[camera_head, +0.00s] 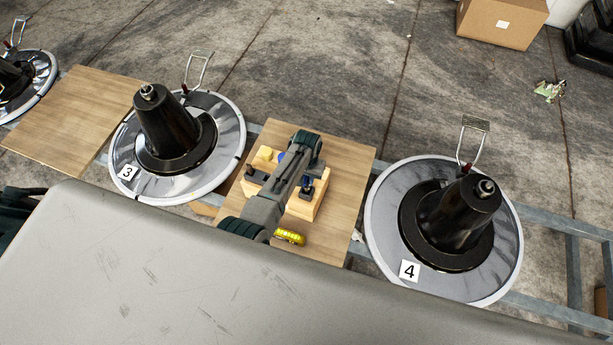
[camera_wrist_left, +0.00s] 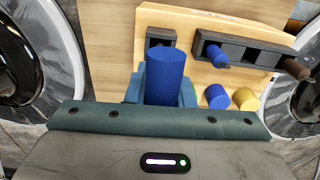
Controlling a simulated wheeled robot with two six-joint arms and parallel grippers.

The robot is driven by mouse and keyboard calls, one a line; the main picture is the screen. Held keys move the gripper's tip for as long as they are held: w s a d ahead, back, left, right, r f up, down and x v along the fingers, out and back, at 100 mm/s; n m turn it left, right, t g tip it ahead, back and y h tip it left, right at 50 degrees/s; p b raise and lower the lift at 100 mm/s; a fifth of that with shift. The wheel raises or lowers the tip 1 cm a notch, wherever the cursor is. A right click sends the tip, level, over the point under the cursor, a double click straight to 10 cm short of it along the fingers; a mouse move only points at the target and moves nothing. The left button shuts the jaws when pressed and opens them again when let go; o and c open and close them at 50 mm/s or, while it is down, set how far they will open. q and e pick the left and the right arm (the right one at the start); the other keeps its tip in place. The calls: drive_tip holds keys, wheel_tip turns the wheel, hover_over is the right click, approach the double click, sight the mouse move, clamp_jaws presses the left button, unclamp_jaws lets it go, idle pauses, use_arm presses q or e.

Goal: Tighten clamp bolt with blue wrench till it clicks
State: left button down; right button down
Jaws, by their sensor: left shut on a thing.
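My left gripper (camera_head: 309,168) is over the wooden tool block (camera_head: 298,210) in the middle. In the left wrist view its teal fingers (camera_wrist_left: 162,92) are shut on a thick blue handle, taken as the blue wrench (camera_wrist_left: 166,72). Its working end is hidden below; I cannot tell whether it is clear of the block. I cannot tell which is the clamp bolt. My right gripper is not in view.
The block holds a blue peg (camera_wrist_left: 215,97), a yellow peg (camera_wrist_left: 243,98) and a black rack (camera_wrist_left: 245,53) with blue and brown handles. A yellow item (camera_head: 289,237) lies on the board. Wire levers (camera_head: 473,140) stand up behind the cones. A cardboard box (camera_head: 502,20) is far off.

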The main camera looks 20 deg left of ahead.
use_arm(q)
drive_tip(key=shift+f+b, duration=0.55)
drive_tip(key=shift+f, duration=0.25)
drive_tip(key=shift+f+b, duration=0.4)
drive_tip(key=shift+f, duration=0.25)
drive_tip(key=c, duration=1.2)
unclamp_jaws()
drive_tip(key=shift+o, duration=0.2)
wheel_tip(320, 180, up, 11)
drive_tip(key=shift+f, duration=0.1)
